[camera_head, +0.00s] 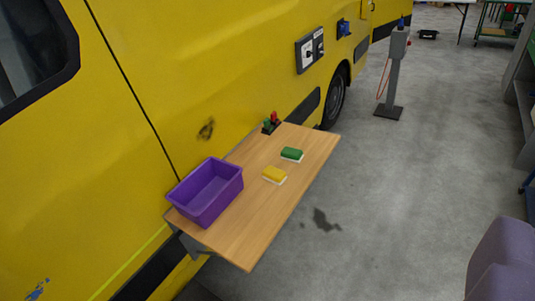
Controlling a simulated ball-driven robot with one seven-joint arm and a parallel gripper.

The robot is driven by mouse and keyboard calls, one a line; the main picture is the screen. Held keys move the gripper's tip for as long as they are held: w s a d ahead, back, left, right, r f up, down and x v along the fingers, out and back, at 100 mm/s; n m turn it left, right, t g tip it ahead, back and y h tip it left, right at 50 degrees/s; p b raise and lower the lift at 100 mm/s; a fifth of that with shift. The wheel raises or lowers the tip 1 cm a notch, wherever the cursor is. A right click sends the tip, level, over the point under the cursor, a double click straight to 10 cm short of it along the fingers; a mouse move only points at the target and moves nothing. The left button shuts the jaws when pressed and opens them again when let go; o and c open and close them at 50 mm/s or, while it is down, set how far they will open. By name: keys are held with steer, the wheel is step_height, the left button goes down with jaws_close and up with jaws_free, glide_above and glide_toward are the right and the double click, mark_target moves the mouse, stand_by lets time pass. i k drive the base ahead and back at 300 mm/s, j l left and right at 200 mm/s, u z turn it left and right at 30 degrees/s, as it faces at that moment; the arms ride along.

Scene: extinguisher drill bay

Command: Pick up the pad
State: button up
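Two small pads lie on a wooden fold-out shelf (236,232) on the side of a yellow vehicle. The yellow pad (274,174) has a white underside and lies near the middle of the shelf. The green pad (292,154) also has a white underside and lies just beyond it, to the upper right. The two are apart, with bare wood between them. A purple open bin (206,192) stands at the near left end of the shelf and looks empty. My gripper is not in view.
The yellow vehicle (160,90) walls off the shelf's left and back. A small dark item with red and green knobs (271,122) sits by the shelf's back edge. A grey post (394,75) stands farther off. A purple-grey rounded thing (503,262) fills the lower right. Floor between is clear.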

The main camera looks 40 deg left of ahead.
mark_target(276, 176)
steer(key=i+l+u, duration=0.1)
steer(key=i+u, duration=0.15)
steer(key=i, duration=1.15)
steer(key=i+u, duration=0.35)
steer(key=i+l+u, duration=0.1)
steer(key=i+u, duration=0.2)
steer(key=i+l+u, duration=0.1)
steer(key=u, duration=0.25)
steer(key=i+l+u, duration=0.1)
steer(key=i+u, duration=0.3)
steer(key=i+l+u, duration=0.1)
steer(key=u, duration=0.35)
steer(key=i+l+u, duration=0.4)
steer(key=k+j, duration=0.05)
steer(key=j, duration=0.05)
